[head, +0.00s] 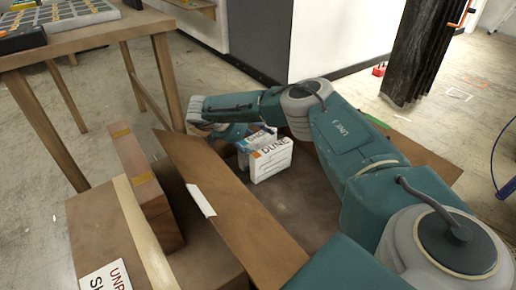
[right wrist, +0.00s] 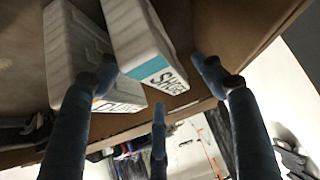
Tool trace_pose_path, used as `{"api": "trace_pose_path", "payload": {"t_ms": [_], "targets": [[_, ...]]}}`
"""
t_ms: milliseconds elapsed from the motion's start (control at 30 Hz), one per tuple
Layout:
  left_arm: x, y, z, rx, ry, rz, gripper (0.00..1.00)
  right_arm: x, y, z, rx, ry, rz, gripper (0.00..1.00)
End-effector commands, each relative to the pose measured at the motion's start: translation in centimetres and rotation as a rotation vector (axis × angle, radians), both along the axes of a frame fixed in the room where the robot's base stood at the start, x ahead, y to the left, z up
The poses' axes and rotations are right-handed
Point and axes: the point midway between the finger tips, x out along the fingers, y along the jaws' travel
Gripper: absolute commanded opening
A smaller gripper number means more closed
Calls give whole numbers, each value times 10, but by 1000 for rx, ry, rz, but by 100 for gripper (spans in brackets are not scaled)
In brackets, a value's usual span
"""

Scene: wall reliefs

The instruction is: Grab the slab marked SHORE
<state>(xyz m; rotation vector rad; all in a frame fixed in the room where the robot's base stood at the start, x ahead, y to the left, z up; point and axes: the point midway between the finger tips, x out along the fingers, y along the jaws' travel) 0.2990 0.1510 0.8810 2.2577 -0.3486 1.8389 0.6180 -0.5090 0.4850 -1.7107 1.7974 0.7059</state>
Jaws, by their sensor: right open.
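A white slab with a teal band and letters starting "SH" (right wrist: 140,40) stands in an open cardboard box. In the head view it is mostly hidden behind the slab marked DUNE (head: 271,161), with only its top part (head: 258,137) showing. The DUNE slab is also at the left of the right wrist view (right wrist: 75,50), close beside it. My right gripper (head: 224,132) is over the slabs at the box's far end. In the right wrist view its spread fingers (right wrist: 156,80) appear on either side of the SH slab's end, and no grip shows. My left gripper is out of view.
The open box's brown flap (head: 235,205) rises left of the slabs. A closed cardboard box (head: 140,235) with a partly readable label (head: 106,277) stands at the left front. A wooden table (head: 75,35) is at the upper left. Open floor lies beyond.

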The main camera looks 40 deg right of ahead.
Motion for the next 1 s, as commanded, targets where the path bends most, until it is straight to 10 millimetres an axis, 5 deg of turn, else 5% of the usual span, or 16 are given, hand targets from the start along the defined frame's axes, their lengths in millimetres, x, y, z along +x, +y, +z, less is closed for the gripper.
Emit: {"api": "trace_pose_path", "payload": {"t_ms": [400, 733, 1000], "targets": [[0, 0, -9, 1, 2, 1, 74, -1, -13, -14, 1, 1, 1, 68], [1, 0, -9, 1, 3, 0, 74, -1, -12, -14, 1, 1, 1, 4], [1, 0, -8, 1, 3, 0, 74, -1, -13, -11, 0, -1, 1, 3]]}}
